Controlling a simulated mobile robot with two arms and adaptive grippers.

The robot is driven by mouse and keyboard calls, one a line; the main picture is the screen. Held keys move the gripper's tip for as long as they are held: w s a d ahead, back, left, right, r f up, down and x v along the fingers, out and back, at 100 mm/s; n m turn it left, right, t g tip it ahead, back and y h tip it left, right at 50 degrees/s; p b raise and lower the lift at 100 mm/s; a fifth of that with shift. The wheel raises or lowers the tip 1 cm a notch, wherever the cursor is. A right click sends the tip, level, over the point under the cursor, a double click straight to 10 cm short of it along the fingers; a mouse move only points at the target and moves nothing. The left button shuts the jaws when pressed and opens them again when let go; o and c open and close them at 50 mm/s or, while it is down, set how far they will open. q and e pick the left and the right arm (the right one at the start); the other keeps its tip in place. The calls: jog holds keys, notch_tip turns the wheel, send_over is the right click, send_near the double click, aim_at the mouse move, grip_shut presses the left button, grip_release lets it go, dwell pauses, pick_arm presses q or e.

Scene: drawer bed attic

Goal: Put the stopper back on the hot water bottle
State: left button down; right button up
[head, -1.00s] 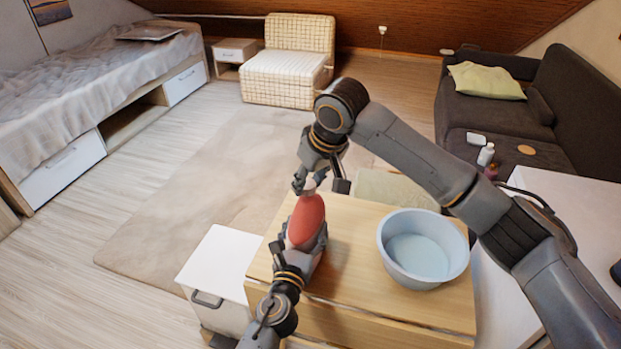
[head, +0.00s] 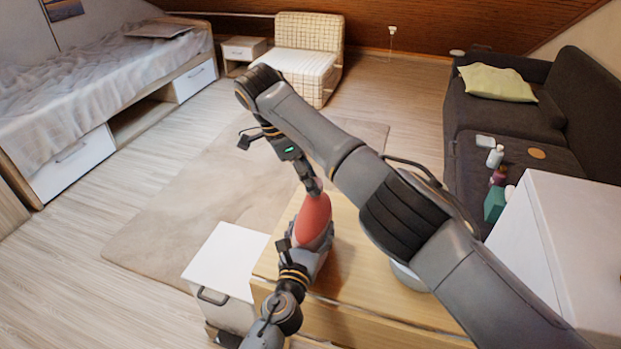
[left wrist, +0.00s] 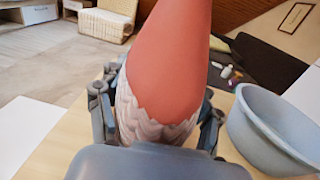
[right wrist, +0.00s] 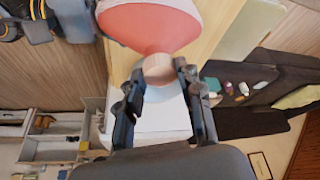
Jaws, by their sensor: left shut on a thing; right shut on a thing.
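The hot water bottle (head: 313,217) is red, with a pale knitted cover around its lower part in the left wrist view (left wrist: 150,125). It stands roughly upright over the wooden tabletop (head: 355,270). My left gripper (head: 302,250) is shut on its covered lower body. My right gripper (head: 312,188) is at the bottle's top, coming from above. In the right wrist view, its fingers are closed around the pale round stopper (right wrist: 158,69), which lines up with the bottle's narrow neck. I cannot tell whether the stopper is seated. In the head view the stopper is hidden.
A blue-grey basin (left wrist: 275,130) stands on the tabletop, mostly hidden behind my right arm in the head view. A white cabinet (head: 222,262) is at left, and a taller white one (head: 565,235) at right. Open floor and a rug (head: 220,185) lie beyond.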

jog(key=shift+d+m, duration=0.1)
jog(key=shift+m, duration=0.2)
jog(key=o, duration=0.8)
jog(key=shift+c, duration=0.2)
jog(key=shift+r, duration=2.25)
jog(key=shift+c, duration=0.3)
